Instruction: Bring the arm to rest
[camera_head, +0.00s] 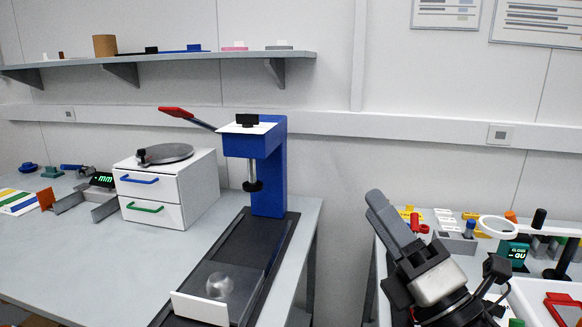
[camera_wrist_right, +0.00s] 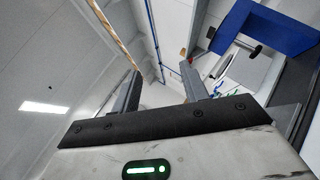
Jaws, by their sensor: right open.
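My right gripper (camera_head: 377,204) is raised at the lower right of the head view, in front of the gap between the two tables, with its fingers pointing up and to the left. In the right wrist view its two fingers (camera_wrist_right: 159,75) stand apart with nothing between them. Beyond them the wrist view shows wall, ceiling and part of the blue press (camera_wrist_right: 285,25). My left gripper is in neither view.
The blue press (camera_head: 270,180) with a red lever stands on the left table (camera_head: 100,255), beside a white drawer unit (camera_head: 195,200). The right table holds a magnifier ring (camera_head: 498,227) and several small parts. A shelf (camera_head: 180,58) is above.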

